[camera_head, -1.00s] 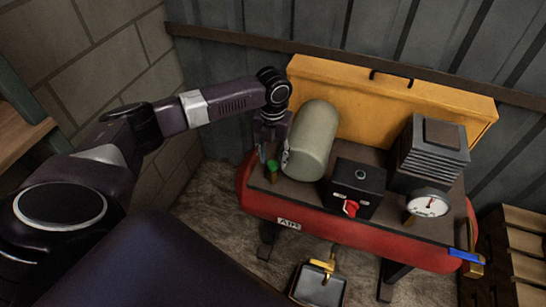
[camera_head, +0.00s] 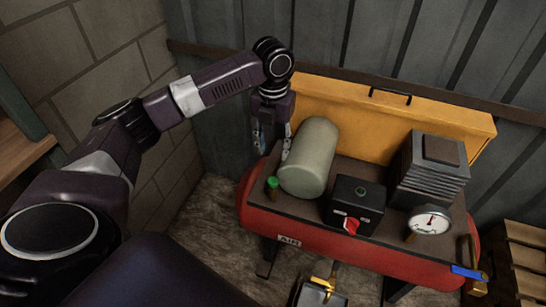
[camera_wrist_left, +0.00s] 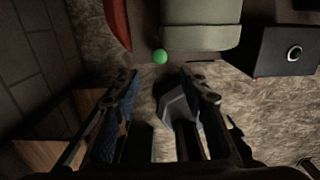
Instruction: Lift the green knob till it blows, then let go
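The green knob (camera_head: 272,183) sits on a short stem at the left end of the compressor's dark top plate, beside the grey-green cylinder (camera_head: 312,157). In the left wrist view the knob (camera_wrist_left: 160,56) is a small green ball beyond the fingertips, in line with the gap between them. My left gripper (camera_head: 272,142) is above and behind the knob, apart from it, fingers pointing down. Its two fingers (camera_wrist_left: 160,78) are spread with nothing between them, so it is open. My right gripper is in neither view.
The red air tank (camera_head: 330,237) carries a black switch box (camera_head: 357,207) with a red lever, a white gauge (camera_head: 430,220) and a finned block (camera_head: 430,170). A yellow panel (camera_head: 400,125) stands behind. A wooden pallet stands at the right, a block wall at the left.

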